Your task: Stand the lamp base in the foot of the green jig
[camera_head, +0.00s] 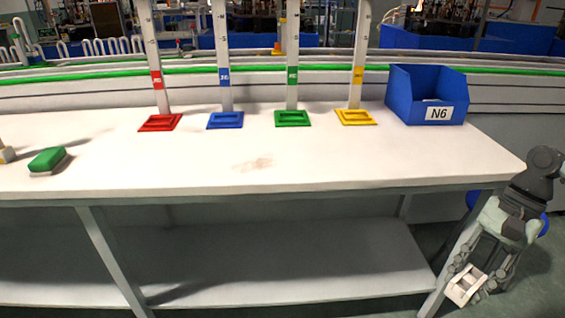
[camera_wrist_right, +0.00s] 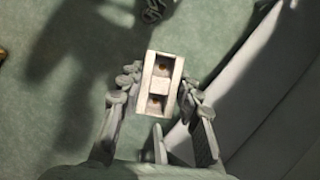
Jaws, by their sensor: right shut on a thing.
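The green jig (camera_head: 292,75) is an upright post with a green band, standing on the table. Its green foot (camera_head: 292,118) has a slot and looks empty. My right gripper (camera_head: 481,284) is at the lower right, beside and below the table's right end. It is shut on a small whitish block, the lamp base (camera_head: 464,288). In the right wrist view the lamp base (camera_wrist_right: 160,86) sits between the fingers (camera_wrist_right: 158,98) and shows two openings with small brownish spots inside. My left gripper is not in view.
Red (camera_head: 160,122), blue (camera_head: 225,120) and yellow (camera_head: 356,117) jig feet flank the green one. A blue bin (camera_head: 428,95) marked N6 stands at the right. A green-topped block (camera_head: 47,159) lies at the left. The table's front middle (camera_head: 300,170) is clear except for a faint stain.

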